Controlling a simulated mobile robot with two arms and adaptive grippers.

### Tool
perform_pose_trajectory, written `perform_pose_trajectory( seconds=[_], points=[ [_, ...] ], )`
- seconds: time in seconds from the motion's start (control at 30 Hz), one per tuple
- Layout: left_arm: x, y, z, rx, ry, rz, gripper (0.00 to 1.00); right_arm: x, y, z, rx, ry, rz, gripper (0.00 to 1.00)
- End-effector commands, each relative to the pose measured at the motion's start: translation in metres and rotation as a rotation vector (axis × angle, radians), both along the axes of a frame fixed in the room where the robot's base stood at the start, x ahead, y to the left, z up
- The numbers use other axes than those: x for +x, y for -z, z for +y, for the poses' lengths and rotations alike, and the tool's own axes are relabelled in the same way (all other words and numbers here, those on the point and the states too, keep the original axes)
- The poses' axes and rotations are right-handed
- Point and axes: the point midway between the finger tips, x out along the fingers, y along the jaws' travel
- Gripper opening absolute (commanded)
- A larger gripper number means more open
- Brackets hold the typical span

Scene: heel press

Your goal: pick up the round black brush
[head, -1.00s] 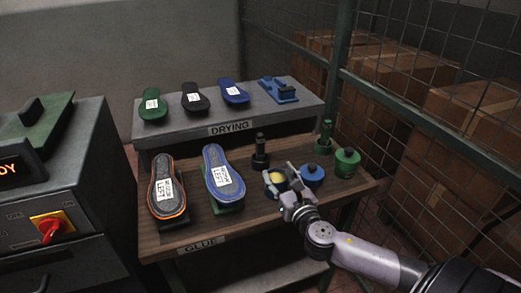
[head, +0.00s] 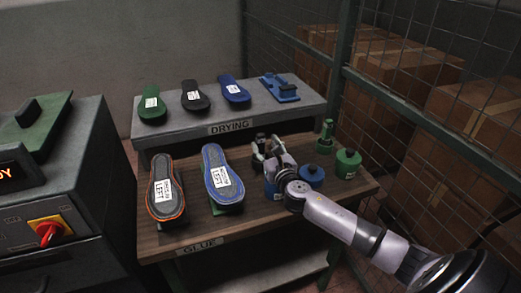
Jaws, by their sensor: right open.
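The round black brush (head: 260,138) stands upright on the wooden glue table, behind the pots. It is partly hidden by my right gripper (head: 265,147). The right gripper is open, with its fingers at the brush's handle in the picture. I cannot tell whether they touch it. My left gripper is not in view.
Blue pots, one (head: 312,175) right of my gripper, and a green pot (head: 348,163) stand close by. A green brush (head: 326,135) stands behind them. Two shoe soles (head: 218,165) are left on the glue table (head: 290,222). A wire mesh fence (head: 420,105) bounds the right.

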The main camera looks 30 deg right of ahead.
Motion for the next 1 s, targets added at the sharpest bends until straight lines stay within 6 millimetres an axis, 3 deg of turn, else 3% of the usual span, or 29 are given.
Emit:
perform_pose_trajectory(
  seconds=[0.17, 0.5, 0.8, 1.0],
  points=[
    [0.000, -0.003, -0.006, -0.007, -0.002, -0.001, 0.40, 0.011, -0.002, -0.003, 0.000, 0.000, -0.001, 0.47],
    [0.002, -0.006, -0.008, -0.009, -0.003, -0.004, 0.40, 0.050, -0.003, -0.012, 0.000, 0.000, -0.001, 0.47],
    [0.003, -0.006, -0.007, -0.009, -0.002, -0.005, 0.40, 0.053, -0.003, -0.013, -0.001, -0.001, 0.000, 0.47],
    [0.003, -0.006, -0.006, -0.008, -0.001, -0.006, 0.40, 0.053, -0.003, -0.013, -0.001, 0.000, 0.000, 0.33]
  ],
)
